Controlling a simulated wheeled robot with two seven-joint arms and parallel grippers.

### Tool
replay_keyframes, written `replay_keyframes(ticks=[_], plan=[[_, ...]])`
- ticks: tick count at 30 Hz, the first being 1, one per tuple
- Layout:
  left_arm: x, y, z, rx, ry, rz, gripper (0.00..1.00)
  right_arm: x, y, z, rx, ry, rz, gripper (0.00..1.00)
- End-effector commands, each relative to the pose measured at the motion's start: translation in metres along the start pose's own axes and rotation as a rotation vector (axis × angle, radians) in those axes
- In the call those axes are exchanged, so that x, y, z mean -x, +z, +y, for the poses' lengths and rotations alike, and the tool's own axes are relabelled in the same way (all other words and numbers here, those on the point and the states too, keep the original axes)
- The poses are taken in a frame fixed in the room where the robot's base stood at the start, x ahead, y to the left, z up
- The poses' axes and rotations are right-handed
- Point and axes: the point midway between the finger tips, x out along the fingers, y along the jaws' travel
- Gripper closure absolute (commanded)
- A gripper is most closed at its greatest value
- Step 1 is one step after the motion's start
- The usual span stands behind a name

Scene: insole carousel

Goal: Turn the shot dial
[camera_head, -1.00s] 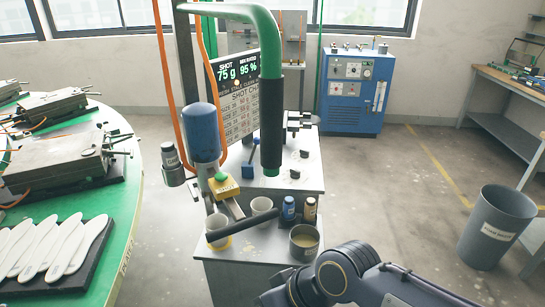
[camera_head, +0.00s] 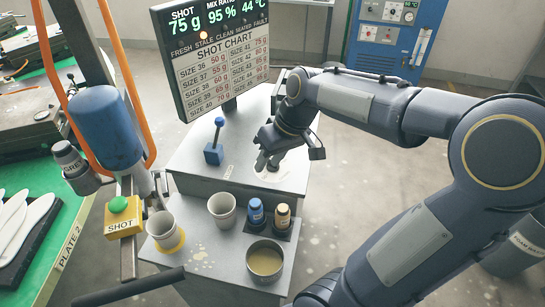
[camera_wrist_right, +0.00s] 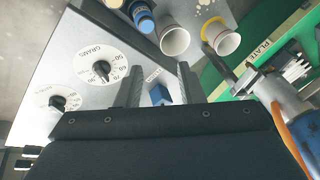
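The shot dial, a white disc marked GRAMS with a black knob (camera_wrist_right: 103,70), lies on the grey cabinet top in the right wrist view, left of my fingers. A second white dial (camera_wrist_right: 58,103) is further left. In the head view a white dial disc (camera_head: 296,167) shows partly behind my right gripper (camera_head: 264,163), which hangs over it pointing down. In the wrist view my right gripper (camera_wrist_right: 159,75) has its two fingers apart with nothing held between them. The display (camera_head: 215,55) reads SHOT 75 g, 95 % and 44 °C. My left gripper is not in view.
A blue lever (camera_head: 214,145) stands left of the dials. Cups (camera_head: 222,210), a blue bottle (camera_head: 256,213), a yellowish bottle (camera_head: 282,220) and a metal pot (camera_head: 266,262) stand on the lower shelf.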

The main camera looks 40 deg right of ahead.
Motion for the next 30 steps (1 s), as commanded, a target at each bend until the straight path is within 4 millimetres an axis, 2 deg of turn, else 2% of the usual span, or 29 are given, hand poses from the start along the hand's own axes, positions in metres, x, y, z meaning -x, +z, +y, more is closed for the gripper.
replay_keyframes(ticks=[1, 3, 6, 9, 12, 17, 30], plan=[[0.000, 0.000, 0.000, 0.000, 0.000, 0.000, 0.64, -0.012, -0.021, 0.019, 0.017, 0.032, -0.049, 0.65], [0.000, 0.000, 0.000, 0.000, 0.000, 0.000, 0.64, -0.025, -0.044, 0.044, 0.049, 0.077, -0.105, 0.65], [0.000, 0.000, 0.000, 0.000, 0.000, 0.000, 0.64, -0.043, -0.068, 0.074, 0.093, 0.137, -0.177, 0.65], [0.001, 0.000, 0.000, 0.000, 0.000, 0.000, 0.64, -0.058, -0.085, 0.095, 0.134, 0.186, -0.234, 0.65], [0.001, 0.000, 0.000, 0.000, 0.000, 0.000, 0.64, -0.067, -0.094, 0.107, 0.160, 0.215, -0.270, 0.65], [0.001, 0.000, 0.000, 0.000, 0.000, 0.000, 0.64, -0.080, -0.096, 0.116, 0.175, 0.230, -0.291, 0.65], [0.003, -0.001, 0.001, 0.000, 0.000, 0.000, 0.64, -0.138, -0.080, 0.131, 0.173, 0.230, -0.289, 0.65]])
